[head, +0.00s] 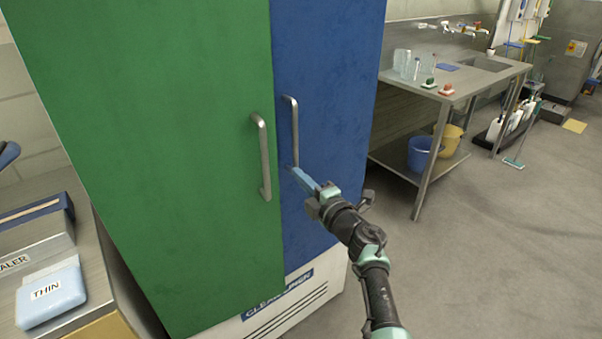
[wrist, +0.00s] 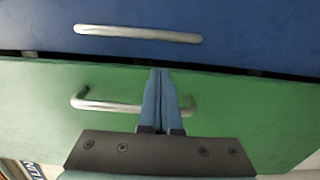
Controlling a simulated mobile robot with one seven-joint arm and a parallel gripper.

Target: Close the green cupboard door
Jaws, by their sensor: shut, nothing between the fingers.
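The green cupboard door (head: 150,130) fills the left of the head view, with a vertical metal handle (head: 262,157) near its right edge. It seems to stand slightly forward of the blue door (head: 325,110). The wrist view also shows the green door (wrist: 50,115), with a narrow dark gap between it and the blue door. My gripper (head: 293,170) is shut and empty, its tips by the blue door's handle (head: 294,125) in the head view. In the wrist view its fingers (wrist: 160,72) cross in front of the green door's handle (wrist: 110,105); contact cannot be told.
A counter (head: 105,285) with boxes stands at the left, close to the cupboard. A steel sink table (head: 450,90) with a blue bucket (head: 420,153) and a yellow bucket (head: 450,140) stands at the right. The grey floor (head: 480,240) in front is clear.

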